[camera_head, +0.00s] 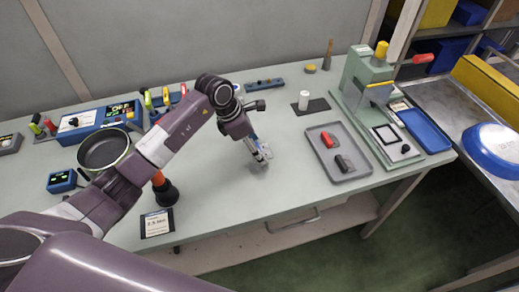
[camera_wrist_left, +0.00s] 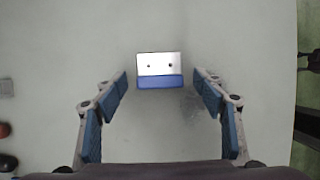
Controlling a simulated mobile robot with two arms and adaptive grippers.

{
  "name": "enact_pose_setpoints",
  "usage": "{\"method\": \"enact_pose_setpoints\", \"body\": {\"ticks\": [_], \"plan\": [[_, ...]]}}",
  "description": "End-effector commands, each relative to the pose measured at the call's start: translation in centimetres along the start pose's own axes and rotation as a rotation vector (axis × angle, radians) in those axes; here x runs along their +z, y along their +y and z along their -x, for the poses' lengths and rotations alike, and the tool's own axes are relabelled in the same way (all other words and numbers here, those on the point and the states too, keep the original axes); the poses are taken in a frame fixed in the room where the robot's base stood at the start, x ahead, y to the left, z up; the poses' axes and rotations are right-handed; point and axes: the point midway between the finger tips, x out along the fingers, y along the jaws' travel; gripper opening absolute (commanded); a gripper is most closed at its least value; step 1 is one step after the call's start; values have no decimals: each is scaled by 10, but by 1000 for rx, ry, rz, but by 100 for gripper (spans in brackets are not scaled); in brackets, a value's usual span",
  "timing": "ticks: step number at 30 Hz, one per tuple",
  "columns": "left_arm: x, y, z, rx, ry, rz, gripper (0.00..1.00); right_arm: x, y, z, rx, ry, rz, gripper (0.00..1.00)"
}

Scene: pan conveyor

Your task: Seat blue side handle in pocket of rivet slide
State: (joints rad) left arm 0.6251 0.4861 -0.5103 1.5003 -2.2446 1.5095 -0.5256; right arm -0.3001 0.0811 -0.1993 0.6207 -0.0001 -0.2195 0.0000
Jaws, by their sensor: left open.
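The blue side handle (camera_wrist_left: 158,82) is a small block in the left wrist view, with a blue strip along its lower side and a pale plate with two dark holes. It lies between the fingertips of my left gripper (camera_wrist_left: 160,96), with a gap on both sides. The left gripper also shows in the head view (camera_head: 259,151), pointing down close to the bench; it is open and empty. I cannot make out the handle clearly there. A dark-framed square pocket (camera_head: 386,134), apparently on the rivet slide, sits at the foot of the green press (camera_head: 360,80). My right gripper is not in view.
A grey tray (camera_head: 352,176) holds a red handle (camera_head: 327,139) and a dark handle (camera_head: 344,163). A blue tray (camera_head: 425,131) lies right of the press. A white cylinder (camera_head: 303,100) stands on a dark mat. A pan (camera_head: 103,149) sits at the left. Bench between gripper and grey tray is clear.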

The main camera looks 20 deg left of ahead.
Motion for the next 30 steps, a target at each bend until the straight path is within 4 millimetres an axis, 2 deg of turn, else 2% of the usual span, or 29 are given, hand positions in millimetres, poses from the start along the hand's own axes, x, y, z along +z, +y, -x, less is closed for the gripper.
{"method": "enact_pose_setpoints", "body": {"ticks": [2, 14, 23, 28, 30], "plan": [[0, 0, 0, 0, 0, 0, 62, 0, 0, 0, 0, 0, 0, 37], [0, 0, 1, 0, 0, 0, 18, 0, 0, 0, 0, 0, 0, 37], [1, 1, 3, 1, -1, -1, 18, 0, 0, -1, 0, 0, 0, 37], [6, 2, 15, 4, -1, -2, 18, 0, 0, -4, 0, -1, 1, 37], [11, 2, 26, 5, -1, -3, 18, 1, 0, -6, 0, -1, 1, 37]]}}
